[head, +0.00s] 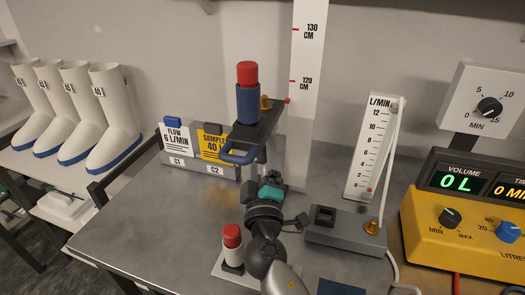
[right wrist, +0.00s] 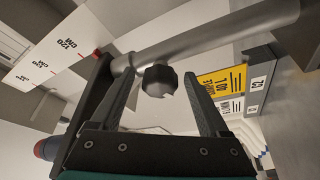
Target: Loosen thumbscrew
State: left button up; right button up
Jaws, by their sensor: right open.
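The thumbscrew is a black ribbed knob (right wrist: 158,79) on the side of a grey metal post (right wrist: 215,38). My right gripper (right wrist: 160,82) is open, with one finger on each side of the knob in the right wrist view. A gap shows on both sides, so the fingers do not appear to be touching it. In the head view my right gripper (head: 271,178) is low by the post, under the black bracket (head: 262,125); its arm hides the knob there. The bracket carries a blue cylinder with a red top (head: 247,95). My left gripper is not in view.
A white height scale (head: 305,70) stands behind the post. A flow meter (head: 372,150) on a grey base and a yellow pump (head: 465,230) stand to the right. Sign cards (head: 175,140) are at the left. A red-capped white bottle (head: 232,250) is close beside my arm.

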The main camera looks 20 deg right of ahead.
jog(key=shift+s, duration=0.1)
grip_shut()
dwell(0.6)
